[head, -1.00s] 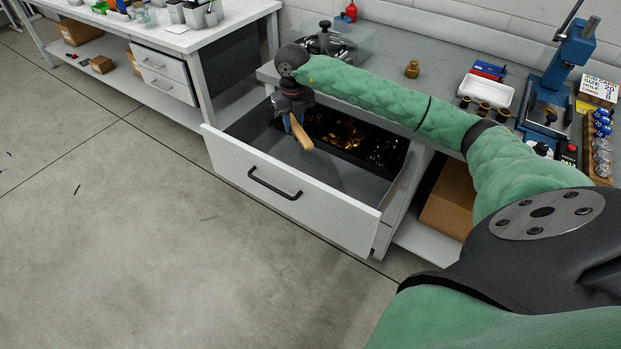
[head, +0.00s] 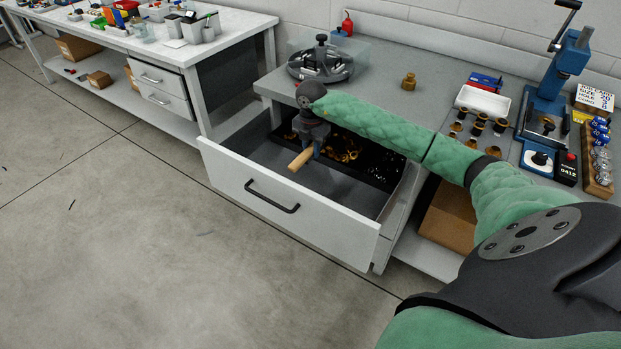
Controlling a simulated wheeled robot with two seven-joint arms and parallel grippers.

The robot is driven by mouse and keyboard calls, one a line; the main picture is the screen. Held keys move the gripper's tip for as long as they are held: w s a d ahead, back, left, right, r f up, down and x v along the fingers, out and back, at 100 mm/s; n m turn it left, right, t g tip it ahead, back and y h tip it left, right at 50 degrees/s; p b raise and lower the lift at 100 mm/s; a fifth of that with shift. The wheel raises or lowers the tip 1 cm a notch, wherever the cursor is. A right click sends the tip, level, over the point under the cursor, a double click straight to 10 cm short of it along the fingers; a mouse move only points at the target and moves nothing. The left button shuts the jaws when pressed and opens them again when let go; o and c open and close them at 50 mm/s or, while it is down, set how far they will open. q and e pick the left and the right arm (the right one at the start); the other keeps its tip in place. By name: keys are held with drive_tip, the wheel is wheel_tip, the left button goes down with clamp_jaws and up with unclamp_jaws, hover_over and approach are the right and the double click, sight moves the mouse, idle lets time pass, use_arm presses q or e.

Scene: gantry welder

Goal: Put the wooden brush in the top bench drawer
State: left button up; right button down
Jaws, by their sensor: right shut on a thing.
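The top bench drawer (head: 285,210) is pulled open, with its white front and black handle facing me. My right gripper (head: 311,150) points down inside the drawer's outline, over its left part. It is shut on the wooden brush (head: 300,160), whose tan handle sticks out toward the lower left. The brush's other end is hidden by the gripper. I cannot tell whether the brush touches the drawer floor. My left gripper is not in view.
A black tray (head: 378,180) with brass and dark small parts lies at the back of the drawer. The grey bench top (head: 385,85) above holds a round fixture (head: 322,60), a brass weight (head: 409,81) and a blue press (head: 560,75). The drawer's front left floor is clear.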

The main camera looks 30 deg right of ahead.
drive_tip(key=p, duration=0.2)
hover_over(311, 185)
wheel_tip(311, 185, down, 10)
drive_tip(key=shift+r, duration=0.2)
wheel_tip(311, 185, down, 3)
drive_tip(key=shift+r, duration=0.1)
drive_tip(key=shift+w+f, duration=0.1)
drive_tip(key=shift+f, duration=0.15)
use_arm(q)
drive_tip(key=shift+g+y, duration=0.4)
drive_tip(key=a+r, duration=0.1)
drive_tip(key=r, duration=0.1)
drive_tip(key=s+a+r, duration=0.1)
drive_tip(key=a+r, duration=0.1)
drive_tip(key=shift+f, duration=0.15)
use_arm(e)
drive_tip(key=shift+f, duration=0.2)
drive_tip(key=c, duration=1.2)
unclamp_jaws()
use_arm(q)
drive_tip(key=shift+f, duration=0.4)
use_arm(e)
drive_tip(key=shift+o, duration=0.2)
drive_tip(key=shift+r, duration=0.1)
